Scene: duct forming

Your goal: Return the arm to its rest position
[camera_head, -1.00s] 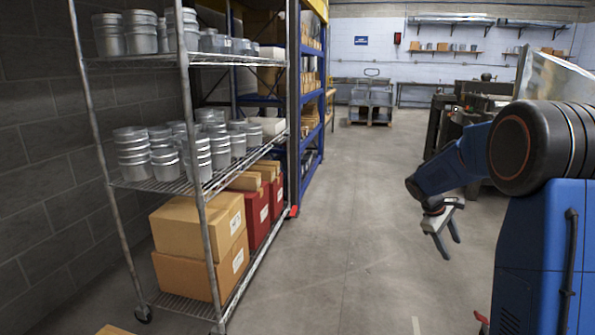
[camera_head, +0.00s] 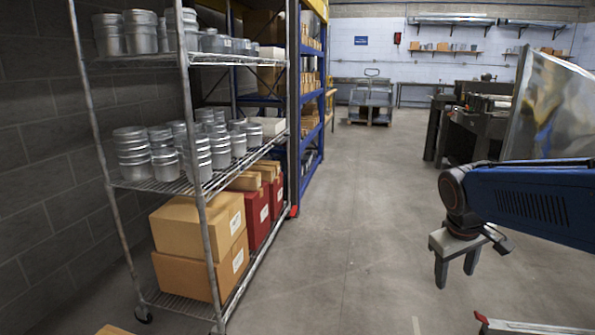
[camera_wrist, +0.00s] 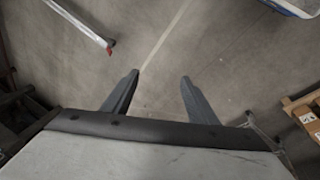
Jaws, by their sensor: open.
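My gripper (camera_head: 456,272) hangs at the right of the head view, fingers pointing down, over bare floor. Its two dark fingers are apart with nothing between them. In the wrist view the open fingers (camera_wrist: 158,85) show against the grey concrete floor with a pale line. My blue arm link reaches in from the right edge, and the rest of the arm is out of the picture.
A wire shelf rack (camera_head: 235,60) with metal collars and boxes (camera_head: 200,232) stands at the left. A red-tipped metal bar (camera_head: 530,327) lies low at the right. A shiny sheet panel (camera_head: 552,110) stands behind my arm. The aisle floor (camera_head: 350,220) is clear.

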